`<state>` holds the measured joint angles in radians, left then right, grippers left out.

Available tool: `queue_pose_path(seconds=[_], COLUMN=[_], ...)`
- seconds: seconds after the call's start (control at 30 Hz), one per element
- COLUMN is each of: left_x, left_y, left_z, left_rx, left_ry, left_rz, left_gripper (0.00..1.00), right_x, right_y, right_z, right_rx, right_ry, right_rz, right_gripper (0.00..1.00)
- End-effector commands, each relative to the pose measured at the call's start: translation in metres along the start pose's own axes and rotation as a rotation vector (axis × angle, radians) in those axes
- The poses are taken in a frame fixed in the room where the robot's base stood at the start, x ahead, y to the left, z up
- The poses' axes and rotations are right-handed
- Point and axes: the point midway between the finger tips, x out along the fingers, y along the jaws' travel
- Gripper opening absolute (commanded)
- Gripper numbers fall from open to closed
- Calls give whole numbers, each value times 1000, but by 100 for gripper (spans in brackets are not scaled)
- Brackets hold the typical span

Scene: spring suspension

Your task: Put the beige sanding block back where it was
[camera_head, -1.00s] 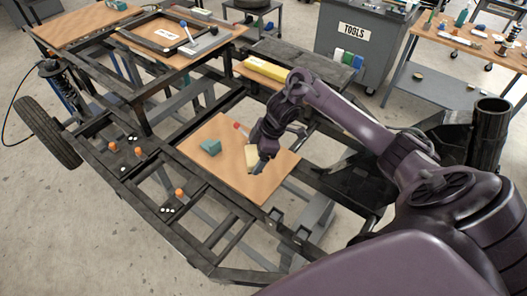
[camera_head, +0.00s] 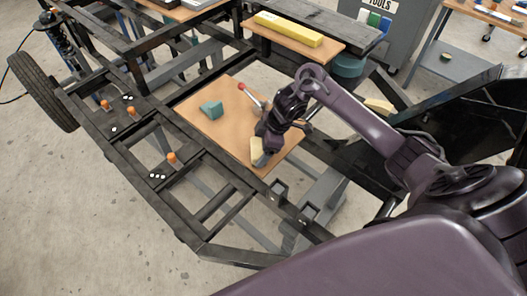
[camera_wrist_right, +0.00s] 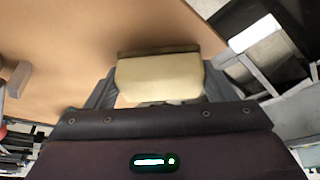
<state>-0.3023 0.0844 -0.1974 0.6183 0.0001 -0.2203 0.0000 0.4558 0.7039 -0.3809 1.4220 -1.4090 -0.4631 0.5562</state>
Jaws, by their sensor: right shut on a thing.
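The beige sanding block (camera_head: 257,150) is held by my right gripper (camera_head: 258,160), low over the front right part of a wooden board (camera_head: 200,88). In the right wrist view the block (camera_wrist_right: 160,78) sits between the two dark fingers of the right gripper (camera_wrist_right: 158,88), with the board (camera_wrist_right: 90,40) beyond it. I cannot tell whether the block touches the board. My left gripper is not in view.
A teal block (camera_head: 211,110) and a red-tipped tool (camera_head: 248,92) lie on the board. The black frame (camera_head: 150,150) surrounds it, with orange pegs (camera_head: 172,158) on its left rail. A yellow box (camera_head: 289,28) lies on a shelf behind.

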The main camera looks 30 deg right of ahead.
Motion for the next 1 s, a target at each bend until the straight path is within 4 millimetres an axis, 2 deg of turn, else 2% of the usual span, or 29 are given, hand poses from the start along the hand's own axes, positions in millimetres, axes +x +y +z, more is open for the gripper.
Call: queue_pose_path(seconds=[0.03,0.4,0.43,0.57,0.87,1.0], left_x=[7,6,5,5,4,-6], left_y=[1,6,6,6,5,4], left_z=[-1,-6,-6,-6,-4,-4], left_rx=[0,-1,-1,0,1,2], left_ry=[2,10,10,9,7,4], left_rz=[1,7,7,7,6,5], left_gripper=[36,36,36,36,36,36], right_x=[6,7,6,6,5,-6], right_y=[0,0,0,0,0,0], right_z=[2,2,2,2,1,-1], right_rx=[-1,1,1,0,0,0], right_ry=[1,0,0,0,0,-1], right_rz=[2,2,2,2,2,2], right_gripper=[56,56,81,98,99,99])
